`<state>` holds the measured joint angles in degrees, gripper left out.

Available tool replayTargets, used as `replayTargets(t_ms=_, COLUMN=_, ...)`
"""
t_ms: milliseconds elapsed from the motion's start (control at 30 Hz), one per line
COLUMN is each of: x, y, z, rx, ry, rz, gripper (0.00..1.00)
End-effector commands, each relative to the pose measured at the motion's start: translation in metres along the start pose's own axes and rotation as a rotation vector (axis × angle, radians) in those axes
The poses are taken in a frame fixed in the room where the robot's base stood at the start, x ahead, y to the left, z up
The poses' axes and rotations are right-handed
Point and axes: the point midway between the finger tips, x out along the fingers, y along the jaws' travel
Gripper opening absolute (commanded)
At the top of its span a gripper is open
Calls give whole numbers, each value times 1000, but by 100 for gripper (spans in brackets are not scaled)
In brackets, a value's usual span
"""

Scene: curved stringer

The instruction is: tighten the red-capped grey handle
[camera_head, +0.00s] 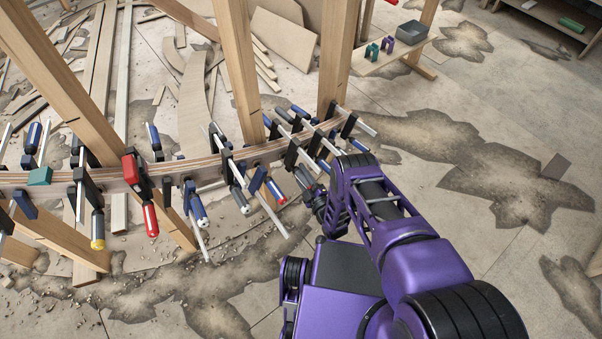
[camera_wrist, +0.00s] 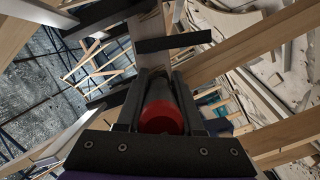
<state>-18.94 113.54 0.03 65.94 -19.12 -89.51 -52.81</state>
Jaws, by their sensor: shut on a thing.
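The red-capped grey handle (camera_wrist: 160,117) is in the middle of the wrist view, its red end facing the camera and its grey body running away from it. My gripper (camera_wrist: 156,92) is shut on this handle, with one dark finger on each side. In the head view my gripper (camera_head: 314,196) is at the right part of the curved stringer, low beside the clamps. There the held handle is mostly hidden by my gripper and I cannot make out its cap.
The curved wooden stringer (camera_head: 205,168) carries several clamps close together. Wooden posts (camera_head: 337,60) rise behind. The floor to the right is open, with dark patches.

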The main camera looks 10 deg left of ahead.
Motion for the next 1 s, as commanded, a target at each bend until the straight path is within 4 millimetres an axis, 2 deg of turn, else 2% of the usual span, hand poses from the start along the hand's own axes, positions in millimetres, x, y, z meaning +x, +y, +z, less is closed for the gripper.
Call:
replayTargets(t_ms=33, x=0, y=0, z=0, rx=0, ry=0, rz=0, gripper=12)
replayTargets(t_ms=100, x=0, y=0, z=0, rx=0, ry=0, rz=0, gripper=0)
replayTargets(t_ms=567, x=0, y=0, z=0, rx=57, ry=1, rz=-15, gripper=0)
replayTargets(t_ms=1000, x=0, y=-2, z=0, rx=389, ry=-1, rz=-103, gripper=0)
